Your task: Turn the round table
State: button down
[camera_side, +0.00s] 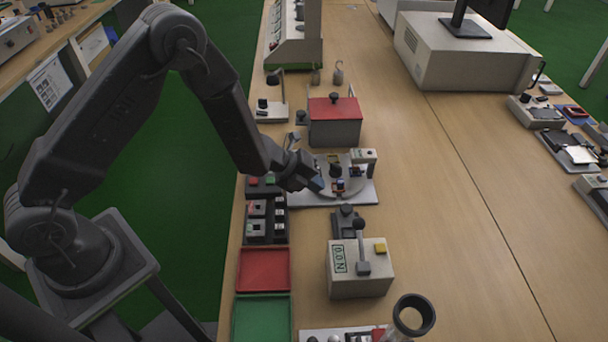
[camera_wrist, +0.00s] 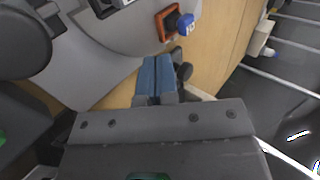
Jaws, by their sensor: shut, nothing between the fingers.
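The round table (camera_side: 355,185) is a flat grey disc on a pale base plate, with a dark knob (camera_side: 335,160) near its middle and small blue and orange parts on top. In the side view, my gripper (camera_side: 318,184) is at the disc's left edge, low and tilted down; whether it touches is unclear. In the wrist view, my gripper's blue fingertips (camera_wrist: 155,76) are closed together and empty.
A red-topped box (camera_side: 335,118) stands behind the round table. A lever box with a yellow button (camera_side: 360,275) stands in front. Red (camera_side: 264,268) and green (camera_side: 261,320) trays lie front left.

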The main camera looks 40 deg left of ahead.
aim_at(351, 193)
jog(key=shift+x, duration=1.25)
jog(key=shift+w+d, duration=0.2)
jog(key=shift+d, duration=0.3)
jog(key=shift+w+d, duration=0.15)
jog(key=shift+d, duration=0.3)
jog(key=shift+w+d, duration=0.25)
jog(key=shift+d, duration=0.1)
jog(key=shift+w+d, duration=0.85)
jog(key=shift+d, duration=0.05)
jog(key=shift+w+d+n+t+y, duration=0.3)
jog(key=shift+w+n+t, duration=0.1)
jog(key=shift+n, duration=0.2)
jog(key=shift+w+d+n+t+y, duration=0.15)
jog(key=shift+w+n+t+y, duration=0.15)
jog(key=shift+w+n+y, duration=0.35)
jog(key=shift+n, duration=0.25)
